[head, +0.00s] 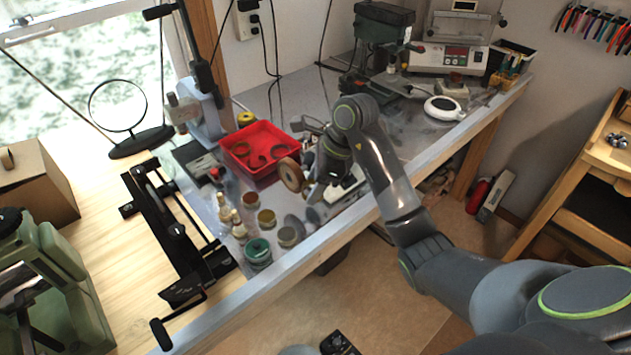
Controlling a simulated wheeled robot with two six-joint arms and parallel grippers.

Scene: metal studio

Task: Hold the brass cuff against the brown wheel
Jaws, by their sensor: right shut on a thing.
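The brown wheel (290,174) is a thick disc standing on edge on the metal-topped bench, just right of the red tray. My right gripper (311,190) reaches in from the right and is low beside the wheel's right side. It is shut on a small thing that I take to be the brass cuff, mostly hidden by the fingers. I cannot tell whether the cuff touches the wheel. My left gripper is not in view.
A red tray (231,151) with rings in it lies left of the wheel. Several jars and small bottles, among them a green-lidded jar (257,249), stand in front. A green drill press (384,24) and a white round device (444,108) are farther back.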

